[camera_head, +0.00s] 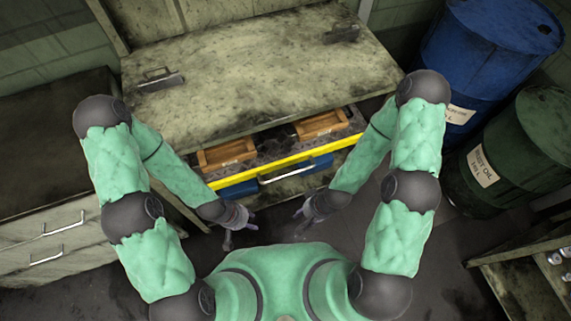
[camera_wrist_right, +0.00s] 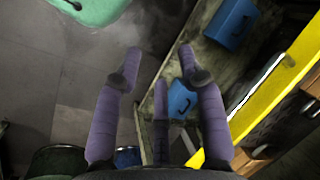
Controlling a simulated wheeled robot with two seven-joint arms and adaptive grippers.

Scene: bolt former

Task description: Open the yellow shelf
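The yellow shelf (camera_head: 330,149) is a drawer with a yellow front and a silver bar handle (camera_head: 287,175), under the worn worktop in the head view. It stands pulled out, with its inside showing from above. Its yellow front (camera_wrist_right: 275,95) and handle (camera_wrist_right: 258,82) also show at the right of the right wrist view. My left gripper (camera_head: 240,224) is in front of the drawer, left of the handle, with fingers apart and empty. My right gripper (camera_head: 304,213) is in front of the drawer, right of the handle. In the right wrist view its fingers (camera_wrist_right: 159,58) are spread and empty, apart from the handle.
Wooden trays (camera_head: 228,152) sit inside the drawer. Blue bins (camera_head: 238,189) stand on a level below it. A grey drawer cabinet (camera_head: 50,235) is at left. Blue (camera_head: 480,50) and green (camera_head: 520,150) barrels stand at right. A low shelf (camera_head: 520,285) is at lower right.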

